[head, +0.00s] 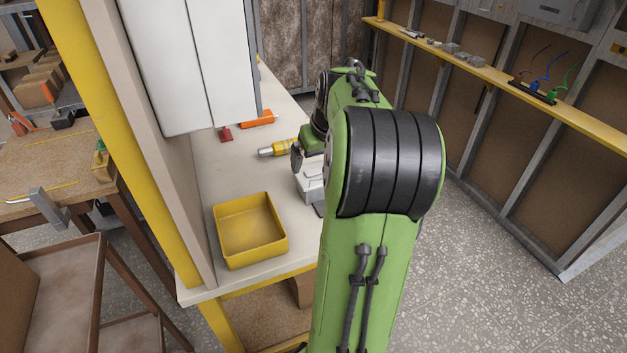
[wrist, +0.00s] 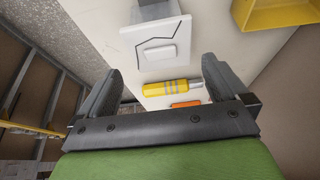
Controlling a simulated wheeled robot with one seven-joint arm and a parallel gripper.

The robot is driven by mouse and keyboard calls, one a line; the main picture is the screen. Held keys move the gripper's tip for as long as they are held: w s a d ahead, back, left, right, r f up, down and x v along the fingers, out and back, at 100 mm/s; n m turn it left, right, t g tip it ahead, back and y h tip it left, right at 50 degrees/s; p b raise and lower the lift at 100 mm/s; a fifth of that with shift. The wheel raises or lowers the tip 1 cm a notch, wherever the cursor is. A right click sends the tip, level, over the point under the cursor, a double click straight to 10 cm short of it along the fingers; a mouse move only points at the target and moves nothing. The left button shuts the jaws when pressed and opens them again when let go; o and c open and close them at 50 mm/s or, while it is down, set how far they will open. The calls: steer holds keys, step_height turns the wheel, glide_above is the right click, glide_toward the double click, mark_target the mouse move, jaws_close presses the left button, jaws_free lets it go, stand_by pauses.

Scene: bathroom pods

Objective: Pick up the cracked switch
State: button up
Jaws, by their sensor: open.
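The cracked switch (wrist: 139,49) is a white square plate with a raised rocker and a dark jagged crack line. In the wrist view it lies at the top centre, just ahead of the gap between my fingertips. In the head view the switch (head: 309,184) shows on the white counter, partly hidden by my green arm. My gripper (wrist: 160,68) is open, with one dark finger on each side and nothing held between them. I cannot tell its exact height above the switch.
A yellow tray (head: 273,259) stands on the counter (head: 233,178) left of the switch. A yellow tool (head: 283,149), an orange item (head: 258,119) and a small red item (head: 225,134) lie farther back. A white cabinet (head: 202,60) hangs above the counter's left side.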

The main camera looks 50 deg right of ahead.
mark_target(314, 172)
steer(key=b+x, duration=0.1)
steer(key=x, duration=0.3)
steer(key=shift+a+f, duration=0.1)
steer(key=shift+f, duration=0.15)
steer(key=shift+r, duration=0.1)
steer(key=shift+s, duration=0.1)
steer(key=c, duration=0.8)
steer(key=shift+o, duration=0.2)
step_height(314, 172, up, 10)
steer(key=p, duration=0.4)
